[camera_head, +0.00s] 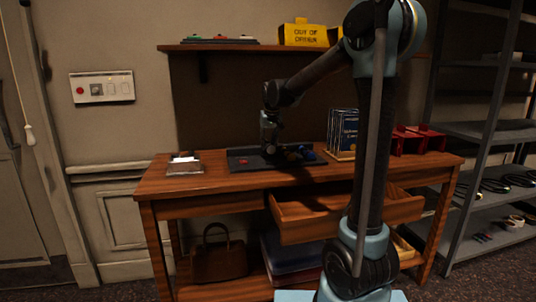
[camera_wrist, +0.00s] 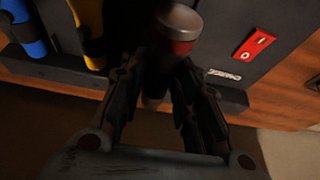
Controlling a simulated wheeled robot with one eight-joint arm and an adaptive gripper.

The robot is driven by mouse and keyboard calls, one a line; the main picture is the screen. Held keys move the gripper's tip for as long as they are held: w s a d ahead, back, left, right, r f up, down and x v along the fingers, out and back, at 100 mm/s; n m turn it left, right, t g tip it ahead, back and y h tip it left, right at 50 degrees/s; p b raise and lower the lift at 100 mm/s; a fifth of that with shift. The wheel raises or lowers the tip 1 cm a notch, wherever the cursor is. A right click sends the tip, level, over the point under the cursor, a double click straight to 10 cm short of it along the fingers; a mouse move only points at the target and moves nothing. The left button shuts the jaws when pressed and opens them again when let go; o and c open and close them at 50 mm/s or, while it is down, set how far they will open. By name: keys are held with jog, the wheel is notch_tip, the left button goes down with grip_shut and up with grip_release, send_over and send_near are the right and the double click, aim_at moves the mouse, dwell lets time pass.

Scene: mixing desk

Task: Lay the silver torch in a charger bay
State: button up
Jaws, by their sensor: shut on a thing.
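The dark charger (camera_head: 236,155) lies on the desk top, and its front edge shows in the wrist view (camera_wrist: 230,98). A blue torch (camera_wrist: 22,28) and a yellow torch (camera_wrist: 90,32) lie in it at the left of the wrist view. My gripper (camera_wrist: 158,78) is shut on the silver torch (camera_wrist: 178,22), whose round grey end and red band show beyond the fingers. The rest of its body is mostly hidden between them. The torch is over the charger, right of the yellow one; I cannot tell whether it touches. In the head view my gripper (camera_head: 269,150) is above the charger.
A red switch (camera_wrist: 255,44) sits on the charger's right side. An open drawer (camera_head: 340,212) juts out below the desk top. Upright books (camera_head: 343,133) and red holders (camera_head: 410,140) stand to the right. A small pad (camera_head: 185,165) lies left on clear wood.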

aim_at(268, 151)
jog(key=shift+f, duration=2.05)
jog(key=o, duration=1.2)
jog(key=shift+f, duration=0.1)
jog(key=v, duration=1.2)
jog(key=shift+s, duration=0.1)
